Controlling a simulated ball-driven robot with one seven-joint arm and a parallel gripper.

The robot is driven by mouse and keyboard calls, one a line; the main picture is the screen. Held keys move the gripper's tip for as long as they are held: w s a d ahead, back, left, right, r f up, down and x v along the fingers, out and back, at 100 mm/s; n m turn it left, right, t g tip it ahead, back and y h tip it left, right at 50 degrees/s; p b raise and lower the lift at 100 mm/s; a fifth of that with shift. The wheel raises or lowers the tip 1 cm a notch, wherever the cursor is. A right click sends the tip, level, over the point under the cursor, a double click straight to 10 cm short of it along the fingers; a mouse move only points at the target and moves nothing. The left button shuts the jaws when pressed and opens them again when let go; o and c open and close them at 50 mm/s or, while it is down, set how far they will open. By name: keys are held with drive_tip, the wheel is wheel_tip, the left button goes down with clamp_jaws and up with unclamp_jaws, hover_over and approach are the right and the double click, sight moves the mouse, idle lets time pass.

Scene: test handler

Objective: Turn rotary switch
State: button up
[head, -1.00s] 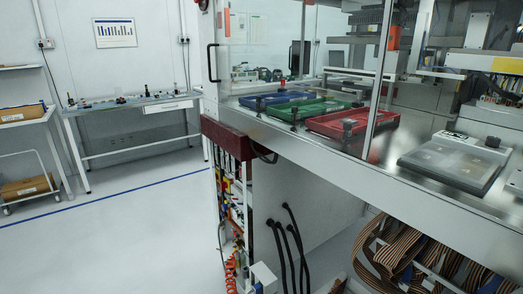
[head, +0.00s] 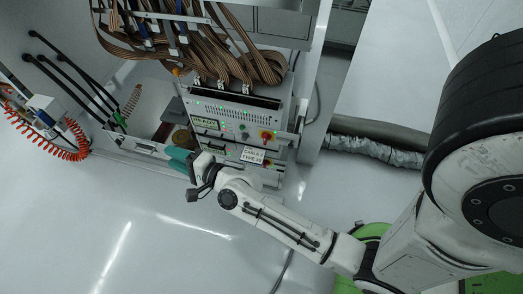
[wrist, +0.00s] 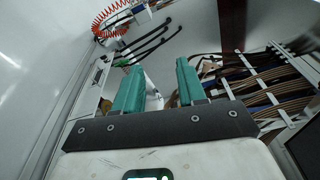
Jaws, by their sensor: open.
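A red-and-yellow rotary switch (head: 267,136) sits on the front of a grey control unit (head: 232,112) in the head view. A small dark knob (head: 245,134) is to its left, beside a lit READY display (head: 206,123). My gripper (head: 178,158) is left of and below the switch, in front of the lower left of the unit and apart from the switch. In the wrist view its two teal fingers (wrist: 157,88) are spread with nothing held between them. The switch cannot be made out in the wrist view.
Brown ribbon cables (head: 190,40) hang above the unit. A white label (head: 253,155) is below the switch. Black hoses (head: 75,75) and an orange coiled hose (head: 60,150) are at the left. A corrugated duct (head: 375,150) runs on the right. The floor (head: 130,235) in front is clear.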

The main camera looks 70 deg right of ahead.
drive_tip(key=s+d+f+m+h+b, duration=0.2)
drive_tip(key=d+f+m+h+b, duration=0.4)
drive_tip(key=m, duration=0.4)
drive_tip(key=m+g+h+b, duration=0.95)
drive_tip(key=m+g, duration=0.65)
drive_tip(key=m, duration=0.6)
approach(265, 139)
drive_tip(key=shift+h, duration=0.45)
drive_tip(key=d, duration=0.3)
drive_tip(key=d+b, duration=0.1)
drive_tip(key=d, duration=0.1)
drive_tip(key=w+d, duration=0.1)
drive_tip(key=d, duration=0.2)
drive_tip(key=shift+d+f, duration=0.2)
drive_tip(key=shift+d, duration=0.1)
clamp_jaws()
